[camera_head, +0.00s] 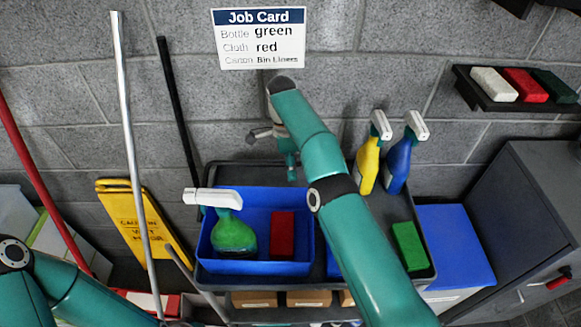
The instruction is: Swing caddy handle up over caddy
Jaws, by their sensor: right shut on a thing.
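The blue caddy (257,268) stands on the left of the dark cart tray (215,168), at centre in the head view. It holds a green spray bottle (234,236) with a white trigger head and a red block-like cloth (282,235). My right arm reaches over the tray from the lower right. My right gripper (290,165) points down at the caddy's far side, shut on what seems to be the caddy handle. The handle itself cannot be made out there. My left arm shows at lower left; its gripper is out of view.
Yellow (367,168) and blue (398,166) spray bottles stand at the tray's back right, close to my right arm. A green cloth (409,246) lies at the tray's right. A grey cabinet (530,220) is at right. Poles and a yellow caution sign (140,222) are at left.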

